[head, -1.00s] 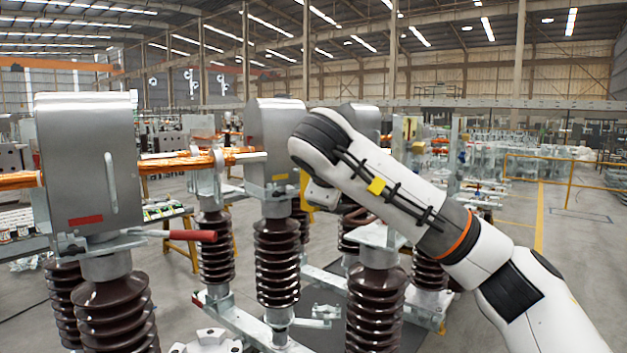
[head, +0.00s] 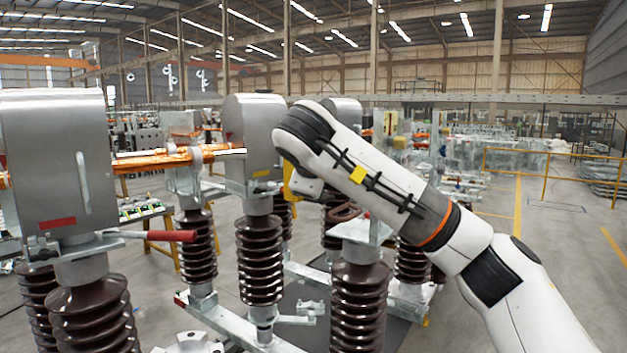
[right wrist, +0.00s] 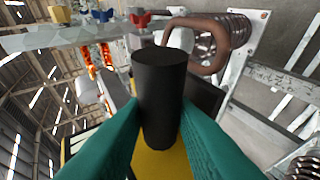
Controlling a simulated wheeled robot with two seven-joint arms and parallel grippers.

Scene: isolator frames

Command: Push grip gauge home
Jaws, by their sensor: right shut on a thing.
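My right gripper (right wrist: 160,118) has two teal fingers on either side of a black cylinder (right wrist: 160,85) and is shut on it. The cylinder looks like the handle of the grip gauge. A yellow part (right wrist: 158,162) shows beneath it between the fingers; whether they are one piece is unclear. In the head view my right arm hides the gripper at the middle isolator pole. A yellow piece (head: 291,182) shows there beside the metal housing (head: 252,135). Any contact between gauge and isolator is hidden. My left gripper is not in view.
A large metal housing (head: 52,160) with a red-tipped lever (head: 175,236) stands at the left on brown ribbed insulators (head: 92,315). A brown loop (right wrist: 205,60) lies just beyond the black cylinder in the wrist view. Open floor lies at the right, with a yellow railing (head: 546,170).

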